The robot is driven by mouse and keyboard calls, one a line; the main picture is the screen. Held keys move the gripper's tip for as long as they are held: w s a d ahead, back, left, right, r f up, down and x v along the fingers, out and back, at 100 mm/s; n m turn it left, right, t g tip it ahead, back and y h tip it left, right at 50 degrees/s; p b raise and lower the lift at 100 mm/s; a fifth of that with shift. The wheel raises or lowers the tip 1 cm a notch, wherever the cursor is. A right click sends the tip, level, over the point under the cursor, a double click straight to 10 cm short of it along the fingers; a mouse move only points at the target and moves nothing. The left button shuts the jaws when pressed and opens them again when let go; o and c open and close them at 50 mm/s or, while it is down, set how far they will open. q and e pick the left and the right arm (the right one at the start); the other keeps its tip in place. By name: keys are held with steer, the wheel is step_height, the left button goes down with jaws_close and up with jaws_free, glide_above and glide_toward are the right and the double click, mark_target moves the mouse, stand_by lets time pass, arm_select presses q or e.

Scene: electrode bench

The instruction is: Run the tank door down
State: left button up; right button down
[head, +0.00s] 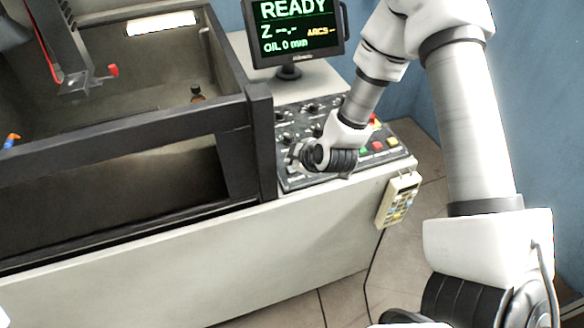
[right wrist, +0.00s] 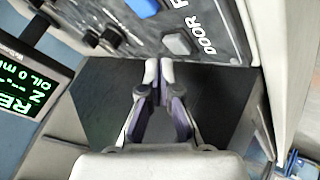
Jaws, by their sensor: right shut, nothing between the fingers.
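The tank (head: 190,65) fills the left of the head view. Its front is a dark-framed door (head: 120,128) with a wide window; the door stands up across the front. The control panel (head: 395,160) is to its right. In the right wrist view, a grey button (right wrist: 177,43) sits beside white lettering that begins "DOOR F", cut off by the edge. My right gripper (right wrist: 158,72) is shut and empty, its tips close to the grey button; I cannot tell if they touch. In the head view the right gripper (head: 306,157) is over the panel's near left part, hiding controls there.
A monitor (head: 297,30) reading READY stands behind the panel. A blue button (right wrist: 143,7) is near the grey one. Red, green and yellow buttons lie right of my gripper. A hand pendant (head: 399,200) hangs on the bench front. An electrode head (head: 75,80) hangs over the tank.

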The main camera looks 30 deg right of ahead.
stand_by(0.6)
steer(key=shift+f, duration=0.45)
